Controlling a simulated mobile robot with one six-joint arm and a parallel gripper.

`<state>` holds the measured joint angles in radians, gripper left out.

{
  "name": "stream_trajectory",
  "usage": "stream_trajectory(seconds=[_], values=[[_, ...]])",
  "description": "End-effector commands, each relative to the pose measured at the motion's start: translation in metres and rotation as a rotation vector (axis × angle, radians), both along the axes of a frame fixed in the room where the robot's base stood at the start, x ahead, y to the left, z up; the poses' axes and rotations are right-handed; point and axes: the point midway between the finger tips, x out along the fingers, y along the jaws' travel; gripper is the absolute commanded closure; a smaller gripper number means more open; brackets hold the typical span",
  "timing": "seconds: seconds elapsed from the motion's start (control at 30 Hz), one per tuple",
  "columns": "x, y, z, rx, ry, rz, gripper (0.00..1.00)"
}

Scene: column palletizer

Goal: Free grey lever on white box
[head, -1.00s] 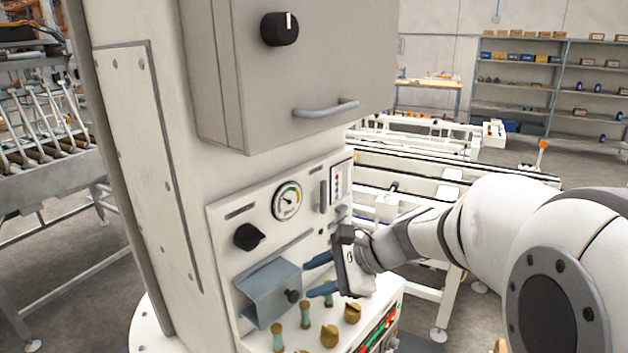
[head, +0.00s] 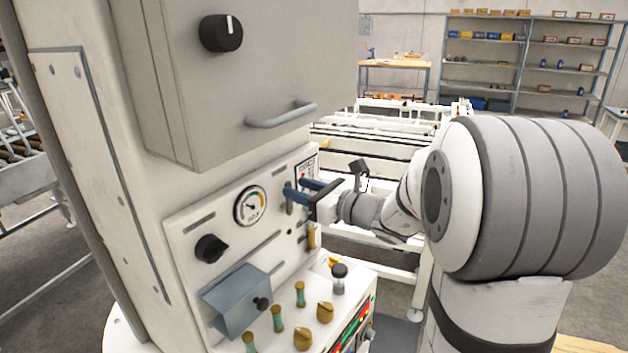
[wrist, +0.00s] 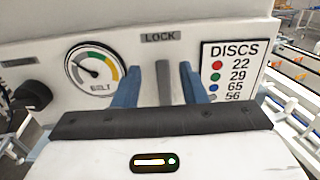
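The grey lever (wrist: 166,84) stands upright under the LOCK label on the front of the white box (wrist: 30,72). In the head view the lever (head: 289,199) is right of the dial, partly hidden by my fingers. My gripper (head: 297,190) is at the lever with blue fingers spread. In the wrist view my gripper (wrist: 160,92) has one finger on each side of the lever, with a visible gap on both sides. The lever's lower end is hidden behind my gripper body.
A belt dial (head: 251,206) and DISCS sign (wrist: 230,70) flank the lever. Below are a black knob (head: 211,248), a blue-grey cover (head: 236,299) and several brass knobs (head: 325,312). A grey cabinet (head: 240,80) with a bar handle overhangs the panel.

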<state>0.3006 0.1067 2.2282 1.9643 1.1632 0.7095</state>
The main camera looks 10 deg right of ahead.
Motion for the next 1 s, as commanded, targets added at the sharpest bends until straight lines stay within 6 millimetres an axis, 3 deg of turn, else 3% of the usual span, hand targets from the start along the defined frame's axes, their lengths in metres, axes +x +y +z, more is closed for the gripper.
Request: stream_trajectory(seconds=[0.2,0.4,0.87,1.0], values=[[0.0121,0.0075,-0.0014,0.001,0.003,0.000,0.62],[0.0102,0.0080,-0.0011,-0.001,0.002,-0.001,0.62],[0.0087,0.0079,-0.0008,-0.001,0.002,-0.002,0.99],[0.0088,0.0077,-0.0008,-0.001,0.002,-0.002,1.00]])
